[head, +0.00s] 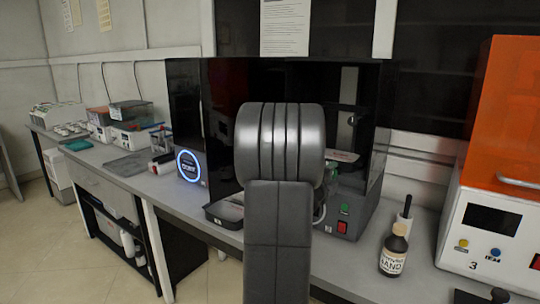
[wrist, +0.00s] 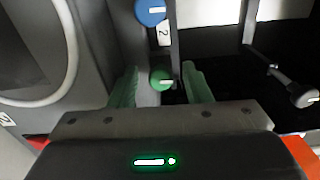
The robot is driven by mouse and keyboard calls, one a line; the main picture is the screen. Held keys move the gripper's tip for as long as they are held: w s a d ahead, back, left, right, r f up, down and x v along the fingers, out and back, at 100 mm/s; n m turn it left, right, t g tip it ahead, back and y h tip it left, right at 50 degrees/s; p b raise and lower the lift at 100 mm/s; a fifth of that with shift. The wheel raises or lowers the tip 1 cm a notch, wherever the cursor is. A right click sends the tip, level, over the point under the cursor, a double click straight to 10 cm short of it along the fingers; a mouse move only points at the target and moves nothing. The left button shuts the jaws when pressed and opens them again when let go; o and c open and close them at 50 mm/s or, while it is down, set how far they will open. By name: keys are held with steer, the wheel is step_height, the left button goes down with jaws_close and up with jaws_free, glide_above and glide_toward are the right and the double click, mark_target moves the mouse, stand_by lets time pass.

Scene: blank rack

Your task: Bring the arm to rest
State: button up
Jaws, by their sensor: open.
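My gripper (wrist: 161,80) shows in the wrist view with its two pale green fingers apart and nothing held between them. A green knob (wrist: 161,78) lies in line with the gap between the fingers; I cannot tell how far beyond them it is. A blue knob (wrist: 150,12) and a label with a 2 (wrist: 163,35) are farther up.
A device with a lit blue ring (head: 188,166) stands left of my arm. A dark tray (head: 222,212) lies on the bench near my arm. A brown bottle (head: 393,252) and an orange-topped machine (head: 508,120) stand at the right. Several boxes and racks fill the left bench. Floor shows at lower left.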

steer(key=m+b, duration=0.1)
steer(key=m, duration=0.3)
steer(key=shift+m, duration=0.3)
steer(key=shift+r, duration=0.1)
